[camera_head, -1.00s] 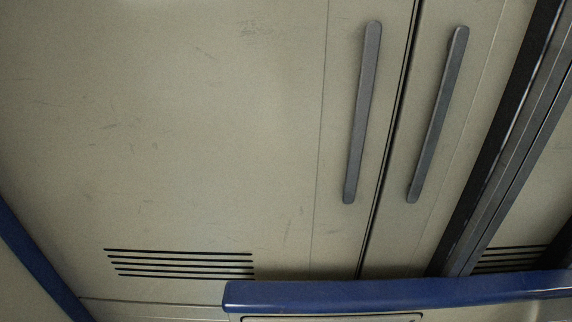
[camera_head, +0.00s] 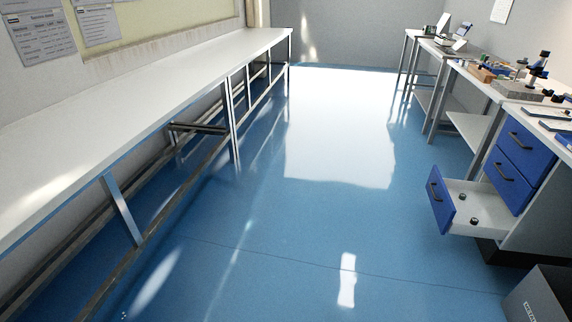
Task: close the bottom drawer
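The bottom drawer (camera_head: 439,202) is in the right part of the head view, under a cabinet beneath the right-hand workbench. It is pulled out toward the left, with a blue front and a dark handle. Its pale inside shows, with a few small dark objects (camera_head: 474,220) in it. Two blue drawers above it (camera_head: 512,165) look shut. My gripper is not in view.
A long white bench (camera_head: 130,95) runs along the left. Workbenches with instruments (camera_head: 480,75) line the right side. A grey bin (camera_head: 540,300) stands at the lower right, near the open drawer. The blue floor (camera_head: 300,225) between is clear.

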